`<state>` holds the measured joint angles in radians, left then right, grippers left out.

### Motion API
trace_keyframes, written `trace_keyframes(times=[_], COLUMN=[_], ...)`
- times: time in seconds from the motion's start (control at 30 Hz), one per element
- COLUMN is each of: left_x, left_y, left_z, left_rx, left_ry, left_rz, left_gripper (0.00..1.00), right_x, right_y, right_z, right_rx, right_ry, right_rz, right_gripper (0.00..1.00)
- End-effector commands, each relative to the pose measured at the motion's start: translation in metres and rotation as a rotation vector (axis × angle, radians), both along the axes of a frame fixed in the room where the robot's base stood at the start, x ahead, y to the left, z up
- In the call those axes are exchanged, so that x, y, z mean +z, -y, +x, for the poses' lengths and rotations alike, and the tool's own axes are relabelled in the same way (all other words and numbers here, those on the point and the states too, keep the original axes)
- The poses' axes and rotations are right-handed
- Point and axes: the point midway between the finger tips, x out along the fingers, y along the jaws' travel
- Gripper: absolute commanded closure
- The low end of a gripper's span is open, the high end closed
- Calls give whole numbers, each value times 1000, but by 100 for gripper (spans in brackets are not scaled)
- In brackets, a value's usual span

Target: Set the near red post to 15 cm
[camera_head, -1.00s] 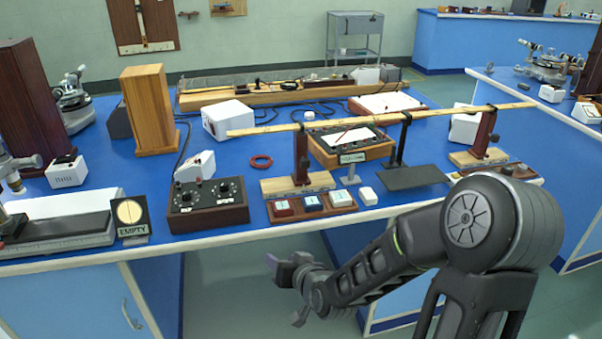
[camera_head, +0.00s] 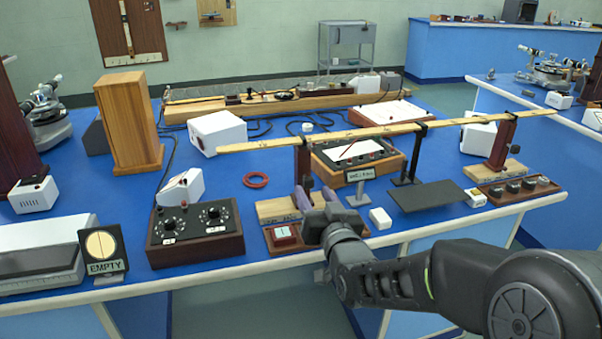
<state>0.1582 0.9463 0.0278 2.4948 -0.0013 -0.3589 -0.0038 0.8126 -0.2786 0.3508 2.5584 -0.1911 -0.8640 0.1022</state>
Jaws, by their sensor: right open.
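The near red post (camera_head: 302,163) is a dark red upright on a wooden base (camera_head: 276,209) at the bench's front edge. A long wooden rule (camera_head: 340,134) runs across its top to a second dark red post (camera_head: 502,140) at the right. A black stand (camera_head: 408,155) holds the rule between them. My right gripper (camera_head: 317,198) is open, its purple fingertips at the lower part of the near post. I cannot tell whether they touch it. The gripper hides part of the post's base and most of a small tray (camera_head: 288,248) in front. My left gripper is not in view.
A black control box (camera_head: 197,233) with knobs stands left of the post, and a red ring (camera_head: 256,180) lies behind it. A small sign (camera_head: 360,175), a white block (camera_head: 380,218) and a dark plate (camera_head: 428,196) are to the right.

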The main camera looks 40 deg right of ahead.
Motion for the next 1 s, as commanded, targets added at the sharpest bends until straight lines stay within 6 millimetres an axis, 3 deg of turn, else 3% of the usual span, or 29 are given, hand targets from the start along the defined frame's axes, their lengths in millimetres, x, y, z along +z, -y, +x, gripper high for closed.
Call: trace_keyframes(times=[0.37,0.8,1.0], left_x=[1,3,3], left_y=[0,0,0], left_z=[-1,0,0], left_rx=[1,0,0], left_ry=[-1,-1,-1], left_rz=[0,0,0], left_gripper=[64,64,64], right_x=[0,-1,0], right_y=[2,21,26], right_z=[5,61,74], right_rx=[0,0,-1], right_ry=[-1,0,-1], right_rz=[0,2,1], right_gripper=[54,54,54])
